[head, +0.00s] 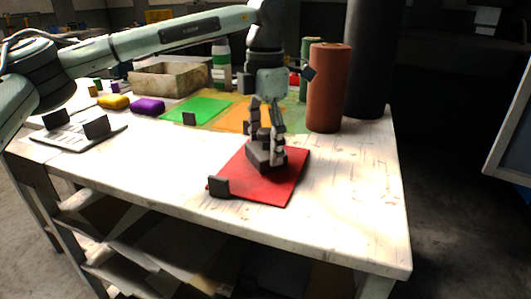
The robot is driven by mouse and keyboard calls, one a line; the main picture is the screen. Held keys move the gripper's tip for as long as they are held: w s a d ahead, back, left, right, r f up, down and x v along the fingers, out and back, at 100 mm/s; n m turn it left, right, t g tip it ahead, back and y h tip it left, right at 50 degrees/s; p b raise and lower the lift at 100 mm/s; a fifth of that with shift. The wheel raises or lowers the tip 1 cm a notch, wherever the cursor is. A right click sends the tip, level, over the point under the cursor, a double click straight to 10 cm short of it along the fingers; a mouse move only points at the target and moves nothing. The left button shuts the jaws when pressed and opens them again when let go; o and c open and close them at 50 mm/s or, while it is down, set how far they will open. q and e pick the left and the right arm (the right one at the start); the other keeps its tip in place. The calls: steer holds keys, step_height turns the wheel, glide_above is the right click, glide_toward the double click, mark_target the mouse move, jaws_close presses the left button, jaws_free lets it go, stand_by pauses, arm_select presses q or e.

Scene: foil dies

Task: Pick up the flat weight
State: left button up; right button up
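The flat weight looks to be the dark grey block (262,157) on the red sheet (286,188) near the front of the white table. My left gripper (266,140) points down at it from above, with one finger on each side of its upper part. The near finger hides part of the block. I cannot tell whether the fingers touch it or stand apart from it. The block seems to rest on the sheet. My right gripper is not in view.
A red-brown cylinder (328,90) and a tall black cylinder (368,60) stand to the right. Green (203,109) and orange (231,119) sheets lie behind. A small black block (219,186) sits at the red sheet's left corner. The table's front right is clear.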

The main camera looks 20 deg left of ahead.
arm_select(q)
steer(key=c, duration=1.2)
steer(key=shift+r, duration=0.15)
